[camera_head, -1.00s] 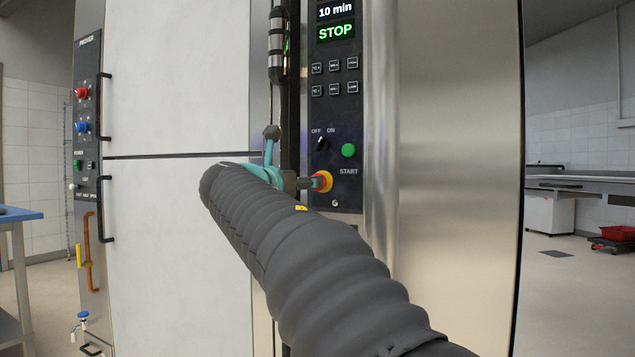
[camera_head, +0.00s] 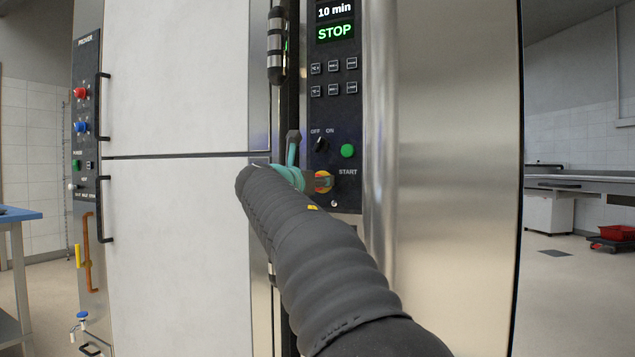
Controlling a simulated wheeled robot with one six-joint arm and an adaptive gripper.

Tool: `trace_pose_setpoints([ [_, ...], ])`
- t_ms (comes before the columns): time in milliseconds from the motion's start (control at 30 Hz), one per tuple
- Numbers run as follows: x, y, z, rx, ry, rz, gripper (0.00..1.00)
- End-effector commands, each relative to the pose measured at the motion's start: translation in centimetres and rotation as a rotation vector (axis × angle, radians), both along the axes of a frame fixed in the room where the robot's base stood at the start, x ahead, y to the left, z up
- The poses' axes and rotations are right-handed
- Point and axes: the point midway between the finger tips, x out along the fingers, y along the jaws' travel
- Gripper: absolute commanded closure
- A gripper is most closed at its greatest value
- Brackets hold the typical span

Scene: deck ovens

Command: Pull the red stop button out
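The red stop button (camera_head: 328,181) with its yellow collar sits low on the dark control panel, below the green START button (camera_head: 347,151). My gripper (camera_head: 313,182) reaches in from the left, and its dark finger end covers part of the red button. I cannot tell whether the fingers touch the button, or whether they are spread or closed. My teal wrist part and grey sleeved arm hide the area left of and below the button.
A vertical door handle (camera_head: 276,45) hangs at upper left. A second panel (camera_head: 86,100) with red and blue buttons stands far left.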

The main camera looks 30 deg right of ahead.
Motion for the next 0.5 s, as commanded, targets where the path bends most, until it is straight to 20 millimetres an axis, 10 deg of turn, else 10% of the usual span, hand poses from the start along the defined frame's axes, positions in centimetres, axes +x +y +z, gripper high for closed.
trace_pose_setpoints([
  [167,0.0,0.0,0.0,0.0,0.0,0.0,1.0],
  [500,-0.9,1.4,0.2,-0.001,0.0,0.003,1.0],
])
